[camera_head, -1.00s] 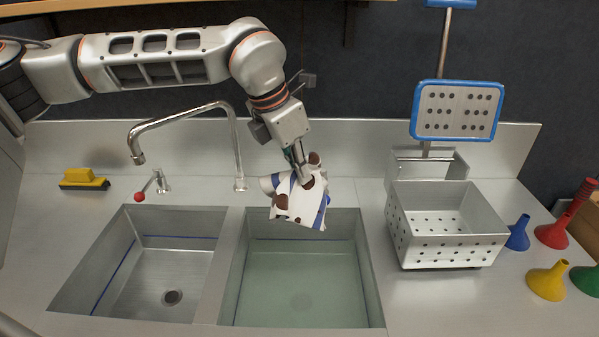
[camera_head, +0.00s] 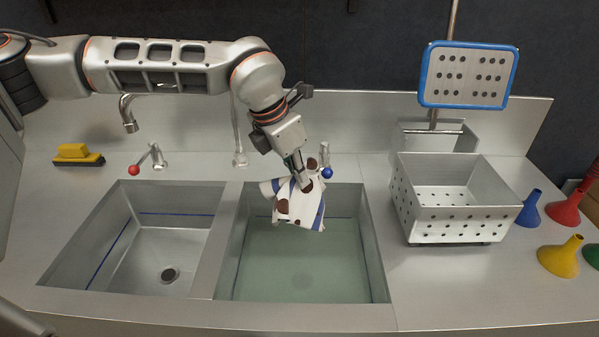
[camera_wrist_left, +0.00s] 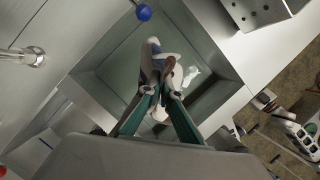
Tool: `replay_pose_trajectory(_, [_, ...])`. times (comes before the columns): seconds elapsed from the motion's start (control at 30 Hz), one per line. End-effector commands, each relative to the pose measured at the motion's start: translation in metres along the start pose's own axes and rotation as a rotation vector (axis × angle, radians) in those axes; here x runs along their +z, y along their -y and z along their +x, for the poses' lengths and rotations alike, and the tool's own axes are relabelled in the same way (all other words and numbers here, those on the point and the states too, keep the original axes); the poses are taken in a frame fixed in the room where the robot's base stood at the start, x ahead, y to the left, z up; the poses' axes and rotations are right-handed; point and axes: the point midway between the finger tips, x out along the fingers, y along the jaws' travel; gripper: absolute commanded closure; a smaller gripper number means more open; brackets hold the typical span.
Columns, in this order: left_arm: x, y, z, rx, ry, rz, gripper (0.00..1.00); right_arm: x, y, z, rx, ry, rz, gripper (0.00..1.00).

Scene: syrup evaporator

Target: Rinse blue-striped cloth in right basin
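The cloth (camera_head: 300,207) is white with blue stripes and brown stains. My left gripper (camera_head: 301,180) is shut on its upper part, and the cloth hangs bunched below the fingers. It hangs over the back part of the right basin (camera_head: 377,262), which holds greenish water (camera_head: 300,262). Whether its lower edge touches the water I cannot tell. In the left wrist view the cloth (camera_wrist_left: 152,62) shows between and beyond the fingertips of the left gripper (camera_wrist_left: 161,98), with the basin behind it. My right gripper is not identifiable in either view.
The left basin (camera_head: 128,262) is empty with a drain. A faucet (camera_head: 130,115) and red-knobbed tap (camera_head: 134,170) stand behind it; a blue-knobbed tap (camera_head: 327,172) stands behind the right basin. A perforated metal basket (camera_head: 458,222) and coloured funnels (camera_head: 560,257) stand right. A yellow brush (camera_head: 72,152) lies left.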

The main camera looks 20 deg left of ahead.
Motion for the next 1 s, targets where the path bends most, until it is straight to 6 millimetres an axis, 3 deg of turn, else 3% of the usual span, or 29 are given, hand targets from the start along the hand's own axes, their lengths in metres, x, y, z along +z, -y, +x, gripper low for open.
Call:
replay_pose_trajectory(0.23, [-0.002,0.0,0.006,-0.001,-0.001,0.0,1.0,0.004,0.0,0.002,0.0,0.001,0.0,0.6])
replay_pose_trajectory(0.6, [-0.017,0.0,0.045,-0.003,-0.003,0.0,1.0,0.034,0.006,0.014,-0.004,0.022,0.001,0.6])
replay_pose_trajectory(1.0, [-0.032,0.001,0.086,-0.003,-0.004,0.0,1.0,0.046,0.002,0.023,0.006,0.025,-0.018,0.6])
